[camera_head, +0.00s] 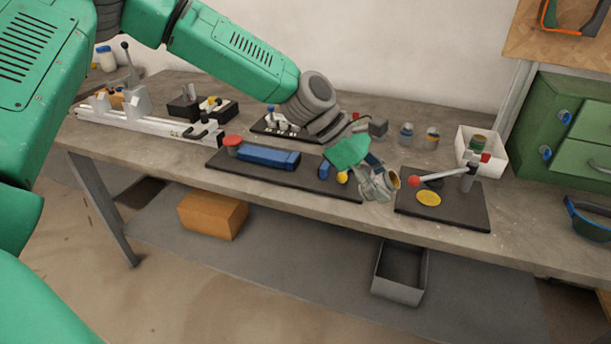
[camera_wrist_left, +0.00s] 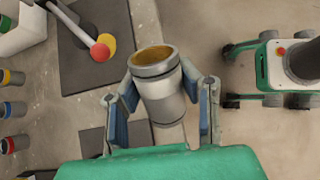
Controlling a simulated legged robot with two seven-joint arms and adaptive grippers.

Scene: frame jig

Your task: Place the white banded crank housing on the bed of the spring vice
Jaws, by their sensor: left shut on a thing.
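The white banded crank housing is a pale grey-white cylinder with a darker band and a yellowish inside (camera_wrist_left: 163,95). My left gripper (camera_wrist_left: 160,100) is shut on it, one finger on each side. In the head view the housing (camera_head: 393,180) is tilted, its open end facing right, and partly hidden by my left gripper (camera_head: 380,183). It is near the table's front edge, between two dark plates. The left plate carries a blue block (camera_head: 268,157), a red knob and a yellow ball; it looks like the spring vice. Its right part is partly hidden by my gripper. My right gripper is not in view.
A dark plate (camera_head: 467,211) right of the housing bears a red-balled lever and yellow disc. Banded cylinders (camera_head: 406,136) and a white box (camera_head: 493,165) stand behind. A long white rail fixture (camera_head: 140,123) is at left, a green cabinet (camera_head: 570,130) at right.

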